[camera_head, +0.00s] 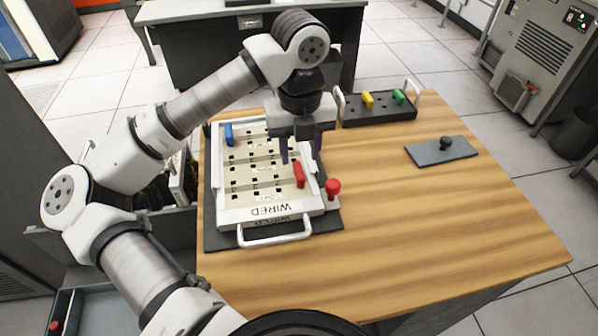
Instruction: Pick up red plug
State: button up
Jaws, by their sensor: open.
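The red plug (299,175) stands on the right part of the white plugboard (232,210) marked "WIRED". A blue plug (229,134) sits at the board's upper left. My gripper (301,152) is open, fingers pointing down, over the right side of the board. Its fingertips appear above and just behind the red plug. I cannot tell the exact gap, but nothing shows between the fingers.
A red round knob (333,187) stands just right of the board. A dark tray (378,108) with yellow (367,99) and green (399,95) plugs stands at the back. A grey plate with a black knob (445,143) lies right. The wooden table (430,220) is clear at front right.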

aim_at(299, 170)
jog(key=shift+a+f+p, duration=0.1)
jog(key=shift+f+p, duration=0.3)
jog(key=shift+f, duration=1.7)
grip_shut()
